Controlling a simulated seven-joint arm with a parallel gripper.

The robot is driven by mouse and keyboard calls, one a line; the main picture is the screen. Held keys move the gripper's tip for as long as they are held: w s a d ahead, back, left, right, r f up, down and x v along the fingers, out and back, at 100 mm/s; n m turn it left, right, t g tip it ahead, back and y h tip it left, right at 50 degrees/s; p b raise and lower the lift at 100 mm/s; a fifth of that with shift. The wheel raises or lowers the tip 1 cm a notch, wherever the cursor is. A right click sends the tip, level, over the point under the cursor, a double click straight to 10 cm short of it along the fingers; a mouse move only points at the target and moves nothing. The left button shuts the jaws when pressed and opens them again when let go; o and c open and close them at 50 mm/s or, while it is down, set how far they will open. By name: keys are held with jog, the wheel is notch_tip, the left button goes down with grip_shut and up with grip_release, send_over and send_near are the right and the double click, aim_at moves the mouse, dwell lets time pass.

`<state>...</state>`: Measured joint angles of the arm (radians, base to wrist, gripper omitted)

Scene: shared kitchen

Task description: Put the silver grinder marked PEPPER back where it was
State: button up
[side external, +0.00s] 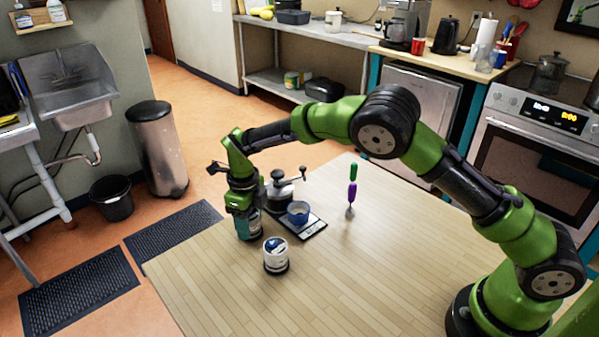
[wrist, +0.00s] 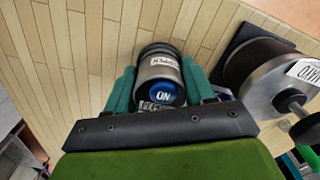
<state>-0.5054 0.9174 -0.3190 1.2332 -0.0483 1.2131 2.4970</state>
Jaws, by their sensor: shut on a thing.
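My gripper (wrist: 160,85) points down, its teal fingers on either side of a silver cylinder, shut on it. This silver grinder (wrist: 158,72) has a dark band, pale labels and a blue round mark on its near end. I cannot read PEPPER on it. In the side view the held grinder (side external: 256,224) is partly hidden by my gripper (side external: 247,222) and is at or just above the wooden table (side external: 200,290); I cannot tell whether it touches. A similar silver container (side external: 276,256) with a blue mark stands apart, nearer the camera.
A black-and-silver crank grinder (side external: 281,190) stands close behind my gripper; it also shows in the wrist view (wrist: 265,75). A green-and-purple tool (side external: 352,192) stands farther right. The table's front is mostly clear.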

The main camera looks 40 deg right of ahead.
jog(key=o, duration=1.4)
jog(key=shift+f, duration=0.15)
notch_tip(320, 180, up, 12)
jog(key=shift+r, duration=0.2)
jog(key=s+d+r+n+t+y, duration=0.3)
jog(key=s+d+r+n, duration=0.7)
jog(key=s+r+n, duration=0.15)
jog(key=s+d+n+t, duration=0.1)
jog(key=s+n+t, duration=0.1)
jog(key=s+n, duration=0.5)
jog(key=s+d+f+n+t+h, duration=0.1)
jog(key=s+d+n+t, duration=0.1)
jog(key=s+n, duration=0.6)
jog(key=shift+s+d, duration=0.3)
jog(key=shift+s, duration=0.15)
